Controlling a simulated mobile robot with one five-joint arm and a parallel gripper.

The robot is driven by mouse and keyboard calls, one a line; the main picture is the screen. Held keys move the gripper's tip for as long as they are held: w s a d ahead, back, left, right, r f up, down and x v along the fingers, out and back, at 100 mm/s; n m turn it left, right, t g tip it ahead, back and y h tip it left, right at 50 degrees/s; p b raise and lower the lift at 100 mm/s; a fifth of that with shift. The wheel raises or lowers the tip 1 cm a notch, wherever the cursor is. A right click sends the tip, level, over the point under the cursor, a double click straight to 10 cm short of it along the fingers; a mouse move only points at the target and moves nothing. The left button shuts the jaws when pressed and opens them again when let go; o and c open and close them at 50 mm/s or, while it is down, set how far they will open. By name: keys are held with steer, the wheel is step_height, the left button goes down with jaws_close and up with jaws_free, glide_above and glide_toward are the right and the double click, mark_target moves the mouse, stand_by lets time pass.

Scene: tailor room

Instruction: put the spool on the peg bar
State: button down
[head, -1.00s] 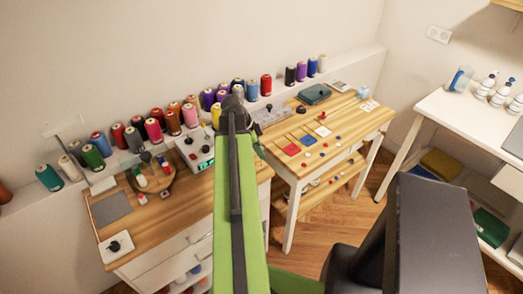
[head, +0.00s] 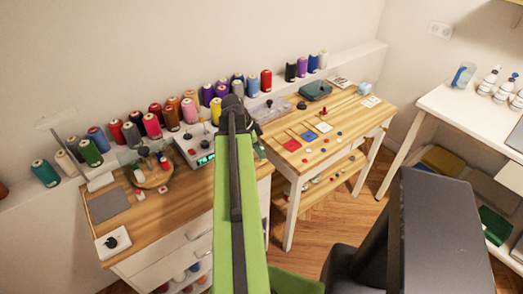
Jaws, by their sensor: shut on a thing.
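My green arm reaches up the middle of the head view to its dark end. My gripper (head: 240,110) is there, above the gap between the two wooden tables, shut on the spool. The arm hides the fingertips and the held spool. Many coloured thread spools stand in a row on the back ledge, among them a red one (head: 266,80) and a teal one (head: 45,173). I cannot make out the peg bar for certain; a clear tray with small knobs (head: 268,109) lies just right of the gripper.
The left table (head: 165,218) holds a round wooden board (head: 152,176), a grey mat (head: 108,204) and a white box with a lit display (head: 192,145). The right table (head: 350,115) bears coloured squares and small buttons. A white desk (head: 455,105) stands at right. Floor shows between them.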

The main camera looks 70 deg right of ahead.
steer(key=shift+f, duration=0.1)
steer(key=shift+f+b, duration=0.6)
steer(key=shift+b, duration=0.1)
steer(key=c, duration=1.3)
jaws_free()
steer(key=shift+r, duration=0.1)
steer(key=p+v, duration=1.6)
steer(key=v, duration=0.1)
steer(key=shift+r, duration=0.2)
